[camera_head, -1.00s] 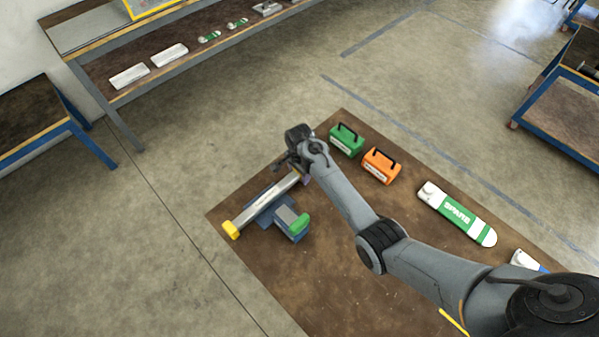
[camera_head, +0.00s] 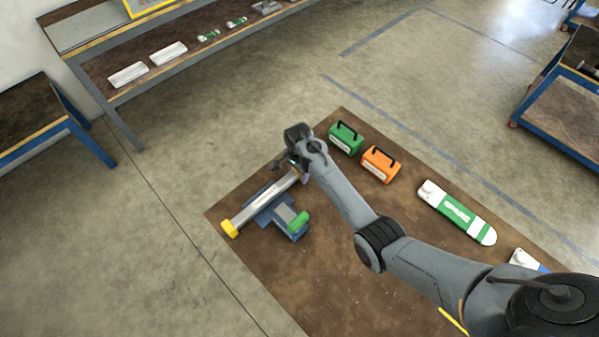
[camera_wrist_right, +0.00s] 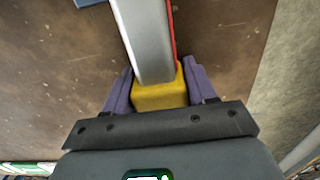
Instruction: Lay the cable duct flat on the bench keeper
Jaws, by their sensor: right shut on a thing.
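The cable duct (camera_head: 262,201) is a long grey bar with a yellow cap at its near-left end. It lies over, or just above, the blue bench keeper (camera_head: 287,227); contact cannot be told. The keeper has a grey arm with a green tip beside the duct. My right gripper (camera_head: 292,168) is at the duct's far end. In the right wrist view, the purple fingers of my right gripper (camera_wrist_right: 160,88) are shut on the duct's yellow end block (camera_wrist_right: 160,97), and its grey body (camera_wrist_right: 146,40) runs away from them with a red edge. My left gripper is out of view.
A green case (camera_head: 346,138) and an orange case (camera_head: 381,164) stand right of my right gripper. A green-and-white spare part (camera_head: 457,212) lies farther right on the brown bench (camera_head: 345,290). The bench front is clear. A shelf table with several small parts stands at the back left.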

